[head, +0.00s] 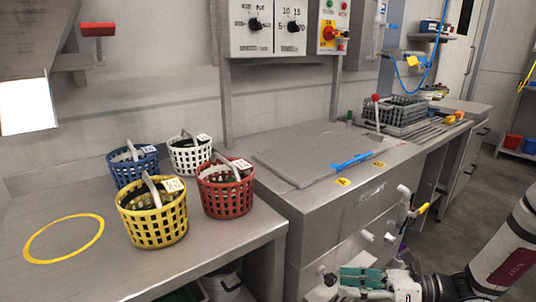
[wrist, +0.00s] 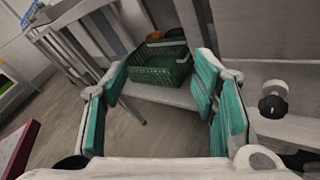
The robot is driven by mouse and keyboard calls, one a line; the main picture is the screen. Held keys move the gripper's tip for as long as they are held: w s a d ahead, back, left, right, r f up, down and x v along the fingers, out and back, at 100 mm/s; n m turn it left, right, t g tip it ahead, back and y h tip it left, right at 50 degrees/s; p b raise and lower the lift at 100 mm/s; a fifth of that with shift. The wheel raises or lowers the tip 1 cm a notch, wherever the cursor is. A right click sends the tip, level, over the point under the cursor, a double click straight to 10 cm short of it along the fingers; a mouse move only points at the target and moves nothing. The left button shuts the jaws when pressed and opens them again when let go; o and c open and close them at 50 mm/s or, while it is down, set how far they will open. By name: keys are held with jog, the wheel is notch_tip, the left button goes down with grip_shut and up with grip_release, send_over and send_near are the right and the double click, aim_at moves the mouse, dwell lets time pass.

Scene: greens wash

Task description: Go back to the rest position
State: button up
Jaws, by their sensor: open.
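My gripper (head: 362,283) is low at the bottom right of the head view, in front of the steel washing unit. Its teal-padded fingers also show in the wrist view (wrist: 162,85), spread wide apart with nothing between them. Beyond them in the wrist view, a green crate (wrist: 158,66) sits on a low shelf, apart from the fingers. The gripper touches nothing that I can see, though its gap to the unit's front is hard to judge.
Blue (head: 133,166), white (head: 189,153), red (head: 225,188) and yellow (head: 153,211) baskets stand on the left table beside a yellow ring (head: 64,239). The washing unit (head: 350,215) has pipes and valves at its front. A grey crate (head: 402,113) stands behind. Open floor lies at right.

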jog(key=s+a+r+n+g+h, duration=0.3)
jog(key=s+r+n+g, duration=0.1)
jog(key=s+r+n, duration=0.3)
jog(key=s+a+r+n+g+h, duration=0.3)
jog(key=s+r+n+g+h, duration=0.1)
jog(key=s+r+n, duration=0.3)
jog(key=s+d+r+n+t+h, duration=0.2)
jog(key=s+d+r+n+h, duration=0.15)
jog(key=s+n, duration=0.3)
jog(key=s+d+r+n+t+h, duration=0.2)
jog(key=s+d+n+h, duration=0.1)
jog(key=s+n+h, duration=0.4)
notch_tip(320, 180, up, 24)
jog(key=m+t+y+p, duration=0.1)
jog(key=t+y+p, duration=0.1)
jog(key=p, duration=2.1)
jog(key=shift+s+t, duration=0.25)
jog(key=shift+t, duration=0.45)
jog(key=shift+d, duration=0.1)
jog(key=shift+c, duration=0.3)
